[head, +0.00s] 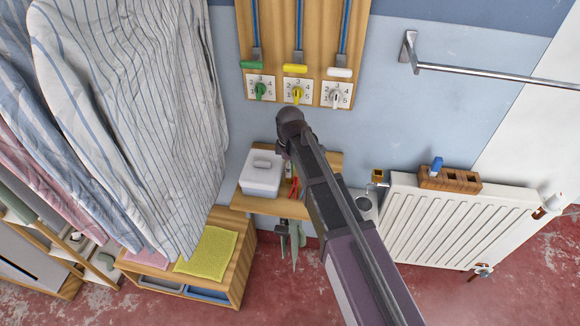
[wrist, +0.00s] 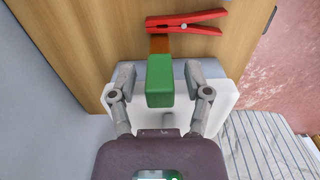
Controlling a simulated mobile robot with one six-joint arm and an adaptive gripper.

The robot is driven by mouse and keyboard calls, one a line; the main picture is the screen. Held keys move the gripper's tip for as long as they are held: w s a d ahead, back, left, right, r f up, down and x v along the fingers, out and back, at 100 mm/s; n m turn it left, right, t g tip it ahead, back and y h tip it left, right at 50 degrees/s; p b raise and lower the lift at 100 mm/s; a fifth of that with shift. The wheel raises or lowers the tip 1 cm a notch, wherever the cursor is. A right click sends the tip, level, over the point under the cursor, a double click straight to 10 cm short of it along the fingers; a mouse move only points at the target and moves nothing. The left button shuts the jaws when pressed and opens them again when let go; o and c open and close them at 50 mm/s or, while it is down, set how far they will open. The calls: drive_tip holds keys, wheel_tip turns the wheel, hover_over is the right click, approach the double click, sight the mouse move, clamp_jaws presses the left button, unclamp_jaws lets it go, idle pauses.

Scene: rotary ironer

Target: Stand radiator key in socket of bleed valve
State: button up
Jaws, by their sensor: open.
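In the wrist view my gripper (wrist: 160,75) is open, with one finger on each side of a green block-shaped handle (wrist: 160,85). A short orange-brown part shows at the handle's far end. I cannot tell whether the fingers touch it, or whether it is the radiator key. In the head view my arm hides the gripper over the wooden shelf. A small brass-coloured fitting (head: 378,176) at the radiator's upper left corner looks like the bleed valve; its socket is too small to make out. A blue-handled piece (head: 437,166) stands in a wooden block on the radiator.
The white lidded box (head: 262,173) and red peg (wrist: 187,22) are on the wooden shelf (head: 258,203). The white radiator (head: 455,225) carries the holed wooden block (head: 459,180). Striped shirts (head: 130,100) hang left. A towel rail (head: 500,76) sticks out upper right.

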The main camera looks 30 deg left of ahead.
drive_tip(key=shift+r, duration=0.15)
wheel_tip(320, 180, up, 12)
drive_tip(key=p, duration=1.2)
idle(0.9)
drive_tip(key=w+d+m, duration=0.2)
drive_tip(key=d+m, duration=0.3)
drive_tip(key=d, duration=0.8)
drive_tip(key=w+d+m, duration=0.2)
drive_tip(key=d+m, duration=0.3)
drive_tip(key=d, duration=0.8)
drive_tip(key=s+d+m, duration=0.2)
drive_tip(key=d+m, duration=0.3)
drive_tip(key=d, duration=0.6)
drive_tip(key=s+d+m, duration=0.3)
drive_tip(key=d+m, duration=0.3)
drive_tip(key=d, duration=0.5)
drive_tip(key=shift+s+d+m, duration=0.3)
